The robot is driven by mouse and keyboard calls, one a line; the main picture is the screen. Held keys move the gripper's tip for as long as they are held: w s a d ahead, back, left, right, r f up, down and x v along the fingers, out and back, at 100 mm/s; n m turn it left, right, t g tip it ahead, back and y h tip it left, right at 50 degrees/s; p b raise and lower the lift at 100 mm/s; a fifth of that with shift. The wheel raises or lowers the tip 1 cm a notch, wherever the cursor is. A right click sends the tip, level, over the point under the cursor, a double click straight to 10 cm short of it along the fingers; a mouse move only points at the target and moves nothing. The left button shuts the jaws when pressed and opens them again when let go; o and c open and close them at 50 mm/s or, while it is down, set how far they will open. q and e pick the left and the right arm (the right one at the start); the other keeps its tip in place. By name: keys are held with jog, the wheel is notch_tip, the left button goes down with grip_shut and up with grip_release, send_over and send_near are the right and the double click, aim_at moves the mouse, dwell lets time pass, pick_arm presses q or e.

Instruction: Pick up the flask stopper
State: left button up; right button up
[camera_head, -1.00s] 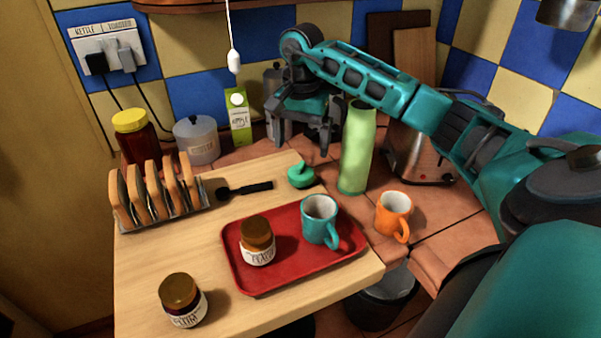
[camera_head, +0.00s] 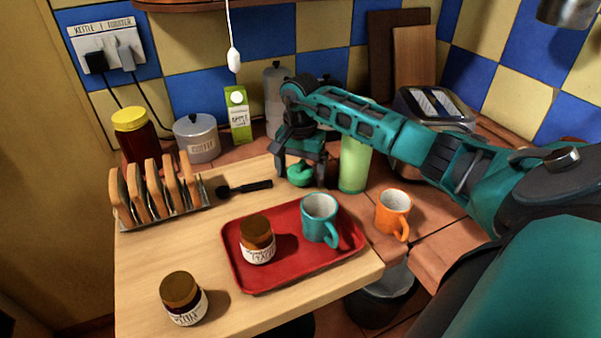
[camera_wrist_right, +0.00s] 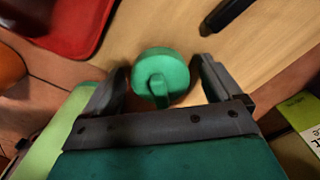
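The green flask stopper (camera_head: 300,176) sits on the wooden board, behind the red tray. My right gripper (camera_head: 303,180) is lowered over it, with one finger on each side. In the right wrist view the stopper (camera_wrist_right: 160,74), round with a raised loop, lies between the open fingers of my right gripper (camera_wrist_right: 155,88). A gap shows on the right side; the left finger looks close, and I cannot tell whether it touches. The light green flask (camera_head: 354,165) stands just right of the gripper, its top partly hidden by my arm. My left gripper is not in view.
A red tray (camera_head: 290,273) holds a teal mug (camera_head: 318,215) and a jar (camera_head: 257,240). An orange mug (camera_head: 393,210) stands right of it. A black-handled utensil (camera_head: 245,188) and a toast rack (camera_head: 165,212) lie to the left. A juice carton (camera_head: 238,120) stands behind.

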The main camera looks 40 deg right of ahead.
jog(key=c, duration=1.1)
jog(key=shift+r, duration=0.15)
